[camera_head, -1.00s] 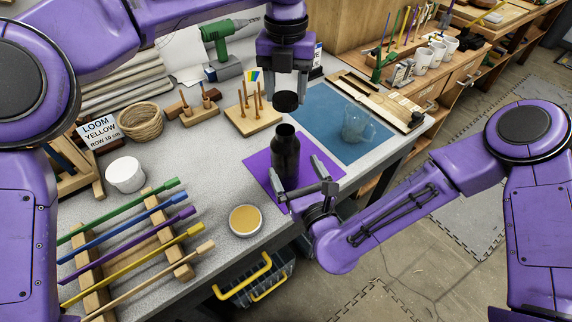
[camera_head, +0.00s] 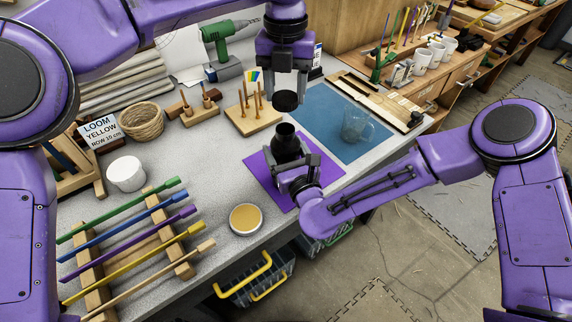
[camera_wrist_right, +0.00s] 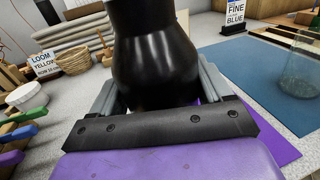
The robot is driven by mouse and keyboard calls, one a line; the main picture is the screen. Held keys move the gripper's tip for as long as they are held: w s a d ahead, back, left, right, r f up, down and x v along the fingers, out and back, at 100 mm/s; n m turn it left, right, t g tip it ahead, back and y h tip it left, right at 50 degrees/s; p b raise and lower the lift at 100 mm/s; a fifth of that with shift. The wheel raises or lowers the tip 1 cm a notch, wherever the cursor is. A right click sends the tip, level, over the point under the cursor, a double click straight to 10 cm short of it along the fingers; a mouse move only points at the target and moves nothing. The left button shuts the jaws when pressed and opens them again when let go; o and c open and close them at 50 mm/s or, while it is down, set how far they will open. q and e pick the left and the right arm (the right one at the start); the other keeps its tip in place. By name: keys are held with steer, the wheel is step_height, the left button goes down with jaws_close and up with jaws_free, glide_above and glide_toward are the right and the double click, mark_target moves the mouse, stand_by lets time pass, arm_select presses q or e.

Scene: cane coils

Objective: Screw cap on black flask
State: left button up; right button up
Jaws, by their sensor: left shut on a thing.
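The black flask (camera_head: 286,143) stands upright on the purple mat (camera_head: 259,171), its open neck facing up. My left gripper (camera_head: 286,94) points down above it, shut on the black cap (camera_head: 286,102). The cap is apart from the neck, with a gap between. My right gripper (camera_head: 290,170) is low at the flask's near side. In the right wrist view the flask (camera_wrist_right: 155,60) fills the space between the open fingers (camera_wrist_right: 160,92), which lie on both sides of it. Whether they touch it is hard to tell. The flask's lower part is hidden by my right gripper.
A blue mat (camera_head: 325,110) with a clear mug (camera_head: 355,126) lies to the right. A wooden peg block (camera_head: 253,118) stands left of the flask. A round tin (camera_head: 246,220) sits near the front edge, beside a rack of coloured rods (camera_head: 135,240).

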arm_select(q)
glide_above(286, 127)
steer(key=shift+f, duration=2.55)
steer(key=shift+f, duration=0.1)
steer(key=shift+f, duration=0.75)
steer(key=shift+f, duration=0.55)
